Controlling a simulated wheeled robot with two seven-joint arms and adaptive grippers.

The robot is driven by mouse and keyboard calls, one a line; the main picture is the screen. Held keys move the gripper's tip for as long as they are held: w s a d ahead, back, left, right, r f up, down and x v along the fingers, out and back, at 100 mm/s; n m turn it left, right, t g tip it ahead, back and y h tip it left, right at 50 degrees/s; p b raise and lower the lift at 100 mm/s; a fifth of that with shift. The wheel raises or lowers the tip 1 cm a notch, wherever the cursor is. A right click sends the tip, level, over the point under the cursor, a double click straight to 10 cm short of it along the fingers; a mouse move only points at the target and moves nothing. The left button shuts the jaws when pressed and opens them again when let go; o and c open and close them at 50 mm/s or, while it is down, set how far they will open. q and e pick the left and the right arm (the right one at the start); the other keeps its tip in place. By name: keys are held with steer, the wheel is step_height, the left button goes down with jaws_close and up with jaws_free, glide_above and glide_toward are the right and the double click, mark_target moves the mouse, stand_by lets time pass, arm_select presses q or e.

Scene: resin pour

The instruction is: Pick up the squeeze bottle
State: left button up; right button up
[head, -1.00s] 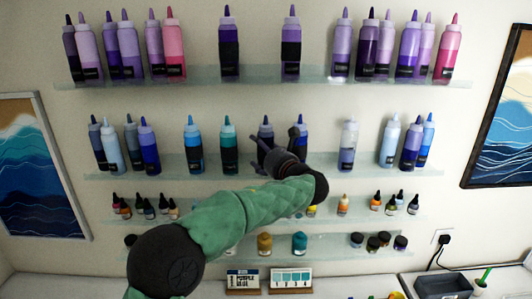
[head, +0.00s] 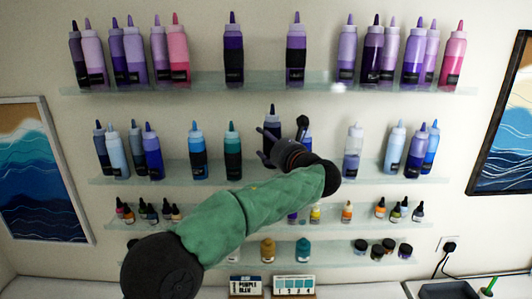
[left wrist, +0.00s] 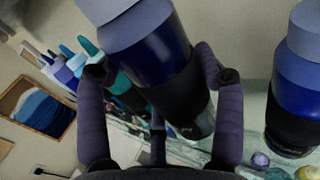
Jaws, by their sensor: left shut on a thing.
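The squeeze bottle (head: 271,119) is dark blue with a dark band and a pointed cap. It is upright at the middle shelf (head: 110,182), its cap tip higher than those of its neighbours. My left gripper (head: 268,152) is shut on it; the arm hides its lower part. In the left wrist view the bottle (left wrist: 155,55) fills the space between the two fingers (left wrist: 160,105), and its base appears clear of the shelf. Another blue bottle (left wrist: 295,85) stands just to the right. My right gripper is not in view.
More bottles flank the spot on the same shelf, including a teal one (head: 232,150) at left and a pale one (head: 353,150) at right. The top shelf (head: 200,84) overhead carries purple bottles. Lower shelves hold small droppers (head: 346,212) and jars (head: 267,250).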

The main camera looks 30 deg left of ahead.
mark_target(270, 131)
arm_select(q)
steer(key=d+r, duration=0.1)
steer(key=s+d+r, duration=0.1)
steer(key=r, duration=0.1)
steer(key=s+r, duration=0.1)
steer(key=shift+s+d+r, duration=0.15)
steer(key=shift+d, duration=0.25)
steer(key=s+d+r, duration=0.3)
steer(key=s+d, duration=0.2)
steer(key=d, duration=0.1)
steer(key=shift+s+d+r, duration=0.2)
steer(key=shift+d, duration=0.1)
